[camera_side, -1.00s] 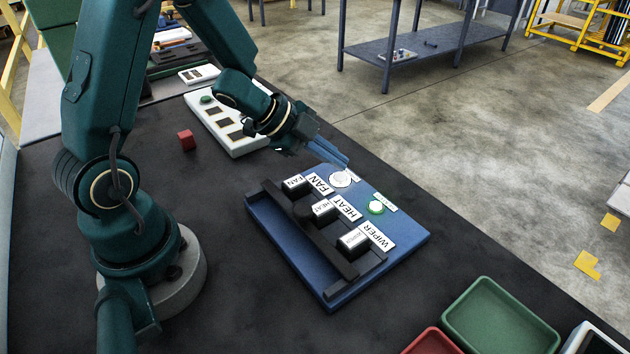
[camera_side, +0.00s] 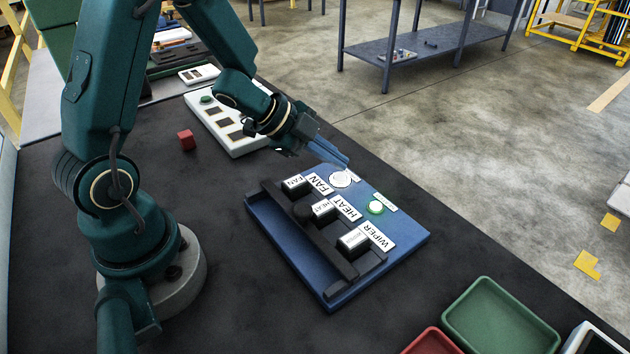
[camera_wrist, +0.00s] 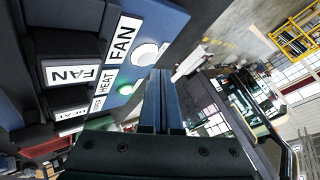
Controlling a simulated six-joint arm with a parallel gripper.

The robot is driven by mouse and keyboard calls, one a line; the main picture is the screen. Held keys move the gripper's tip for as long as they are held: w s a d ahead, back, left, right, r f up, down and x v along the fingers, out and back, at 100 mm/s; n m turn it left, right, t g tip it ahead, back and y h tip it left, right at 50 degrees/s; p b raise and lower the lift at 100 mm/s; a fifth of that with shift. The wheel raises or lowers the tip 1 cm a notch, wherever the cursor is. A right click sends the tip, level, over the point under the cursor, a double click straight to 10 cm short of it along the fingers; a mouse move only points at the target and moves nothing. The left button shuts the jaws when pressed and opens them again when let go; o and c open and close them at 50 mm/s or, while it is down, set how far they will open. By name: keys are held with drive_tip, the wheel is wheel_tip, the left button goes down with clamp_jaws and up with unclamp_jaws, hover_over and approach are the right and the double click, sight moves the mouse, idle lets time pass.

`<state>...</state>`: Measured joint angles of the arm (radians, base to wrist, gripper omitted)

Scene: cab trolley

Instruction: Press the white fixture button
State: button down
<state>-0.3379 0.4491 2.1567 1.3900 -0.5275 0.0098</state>
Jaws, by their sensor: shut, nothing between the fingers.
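A blue fixture panel (camera_side: 405,240) lies on the dark table. A round white button (camera_side: 340,179) sits near its far edge, beside the FAN label; it also shows in the wrist view (camera_wrist: 145,54). A second round button with a pale centre and green ring (camera_side: 376,207) sits nearer the right; the wrist view shows it (camera_wrist: 125,89) too. My gripper (camera_side: 346,163) is shut and empty, with its blue fingers pointing down to the right. Its tips are close to the white button, at its far side in the side view. I cannot tell whether they touch it.
Black blocks labelled FAN, HEAT and WIPER (camera_side: 353,242) stand along a dark bar on the panel. A white panel (camera_side: 213,120) is behind my gripper. A red cube (camera_side: 187,140) lies left. A green tray (camera_side: 500,320) and red tray (camera_side: 433,342) are front right.

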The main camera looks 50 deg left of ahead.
sight(334, 176)
drive_tip(key=shift+f, duration=0.1)
drive_tip(key=shift+f, duration=0.4)
drive_tip(key=shift+f, duration=0.35)
idle(0.7)
drive_tip(key=shift+r, duration=0.85)
wheel_tip(334, 176, up, 6)
idle(0.6)
